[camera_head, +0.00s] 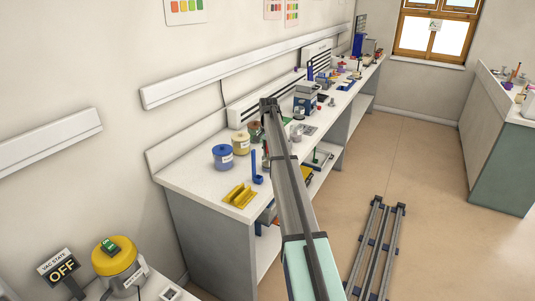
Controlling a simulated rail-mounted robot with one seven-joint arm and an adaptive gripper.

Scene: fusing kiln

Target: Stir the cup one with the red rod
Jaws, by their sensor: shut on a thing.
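My arm (284,180) reaches up across the middle of the view and over the long bench. I cannot make out my gripper; it seems hidden behind the arm. I cannot make out the red rod either. No cup can be clearly told as cup one. Three labelled round jars stand in a row on the near part of the bench: a blue one (222,157), a yellow one (241,143) and a brown-green one (255,131), partly beside my arm. Their labels are too small to read.
The bench top (190,173) also bears a yellow ridged rack (240,195) and a blue upright post (256,166) near its front edge. A grey box device (306,95) and several small items stand farther back. An OFF sign (62,270) stands at lower left.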

